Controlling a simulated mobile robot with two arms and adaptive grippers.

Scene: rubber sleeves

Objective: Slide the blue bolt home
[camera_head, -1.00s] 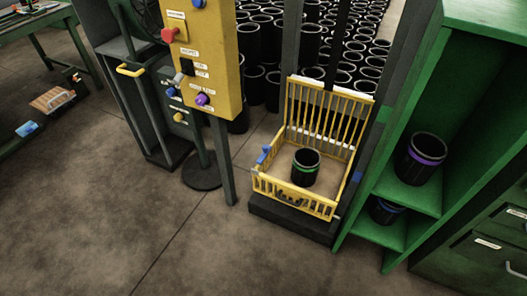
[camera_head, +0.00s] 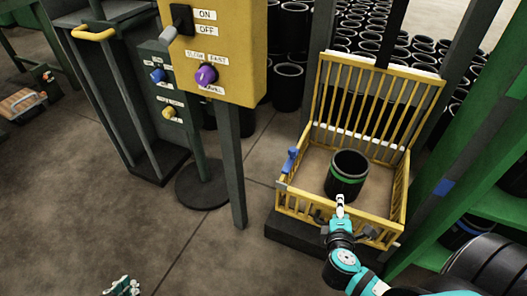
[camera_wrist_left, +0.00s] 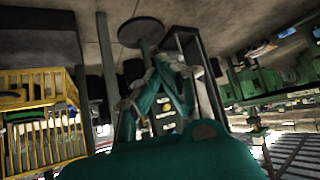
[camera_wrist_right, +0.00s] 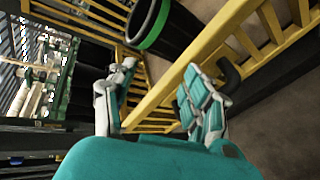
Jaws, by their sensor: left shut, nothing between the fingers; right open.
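The blue bolt (camera_head: 290,158) is a small blue handle at the left side of the yellow barred cage (camera_head: 285,203). It stands upright at the cage's left wall, and I cannot make it out in either wrist view. My left gripper (camera_head: 122,286) shows at the bottom edge of the head view, well left of the cage. In the left wrist view its fingers (camera_wrist_left: 163,70) are shut and empty. My right gripper (camera_head: 340,203) is at the cage's front wall, before the black sleeve. In the right wrist view its fingers (camera_wrist_right: 162,78) are apart with nothing held.
A black sleeve with a green band (camera_head: 347,176) stands inside the cage. A yellow control box (camera_head: 225,45) on a post stands left of it. Green shelving (camera_head: 490,150) with a sleeve is close on the right. Floor at the lower left is clear.

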